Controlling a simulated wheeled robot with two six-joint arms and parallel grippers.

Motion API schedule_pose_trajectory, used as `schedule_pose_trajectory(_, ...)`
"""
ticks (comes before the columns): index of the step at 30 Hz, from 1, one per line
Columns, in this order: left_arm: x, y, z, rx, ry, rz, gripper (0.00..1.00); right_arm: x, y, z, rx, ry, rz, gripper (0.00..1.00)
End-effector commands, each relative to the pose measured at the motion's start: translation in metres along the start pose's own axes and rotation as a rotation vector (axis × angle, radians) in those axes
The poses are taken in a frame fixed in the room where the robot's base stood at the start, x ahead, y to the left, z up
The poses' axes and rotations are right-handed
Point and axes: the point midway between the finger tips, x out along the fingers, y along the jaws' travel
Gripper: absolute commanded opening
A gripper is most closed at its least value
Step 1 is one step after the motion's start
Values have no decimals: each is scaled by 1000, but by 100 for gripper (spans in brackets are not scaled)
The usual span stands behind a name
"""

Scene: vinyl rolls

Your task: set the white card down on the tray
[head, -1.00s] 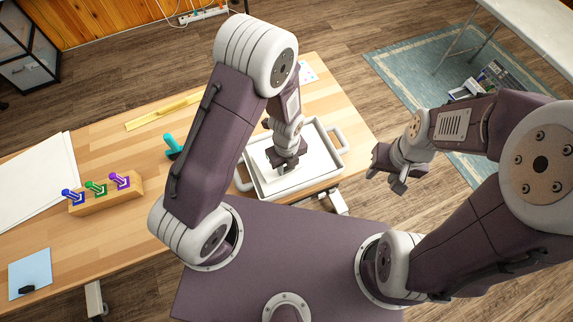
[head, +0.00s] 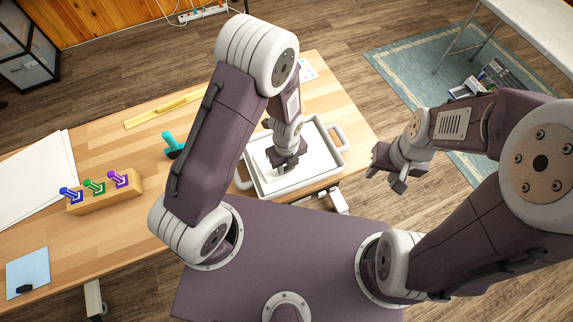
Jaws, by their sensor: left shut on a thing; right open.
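The white tray (head: 301,183) with handles at its ends stands on the right end of the wooden table. My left gripper (head: 288,165) is over the inside of the tray, pointing down, and is shut on the white card (head: 266,162). The card lies flat or nearly flat within the tray's walls; white on white, I cannot tell whether it touches the tray floor. My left arm and gripper hide part of the card and the tray's far left side. My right gripper (head: 392,180) is open and empty, off to the right of the tray, beyond the table edge.
Left of my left arm are a teal-handled tool (head: 173,145), a yellow ruler (head: 160,109) and a wooden block (head: 105,190) with blue, green and purple tools. White sheets (head: 35,180) and a light blue card (head: 28,272) lie further left.

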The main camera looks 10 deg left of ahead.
Motion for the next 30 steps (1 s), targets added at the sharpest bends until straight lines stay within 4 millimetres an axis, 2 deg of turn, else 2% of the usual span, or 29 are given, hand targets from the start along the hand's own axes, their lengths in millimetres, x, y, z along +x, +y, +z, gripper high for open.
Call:
schedule_pose_trajectory(14, 3, 0, 0, 0, 0, 1, 0, 0, 0, 0, 0, 0, 0, 42)
schedule_pose_trajectory(15, 3, 0, 0, 0, 0, 1, 41, 0, 0, 0, 0, 0, 0, 42)
schedule_pose_trajectory(16, 3, 0, 0, 0, 0, 1, 49, 0, 0, 0, 0, 0, 0, 42)
schedule_pose_trajectory(17, 3, 0, 0, 0, 0, 1, 55, 0, 0, 0, 0, 0, 0, 42)
schedule_pose_trajectory(24, 3, 0, 0, 0, 0, 0, 55, 0, 0, 0, 0, 0, 0, 42)
schedule_pose_trajectory(29, 3, 0, 0, 0, 0, 0, 100, 0, 0, 0, 0, 0, 0, 42)
schedule_pose_trajectory(30, 3, 0, 0, 0, 0, 0, 100, 0, 0, 0, 0, 0, 0, 42)
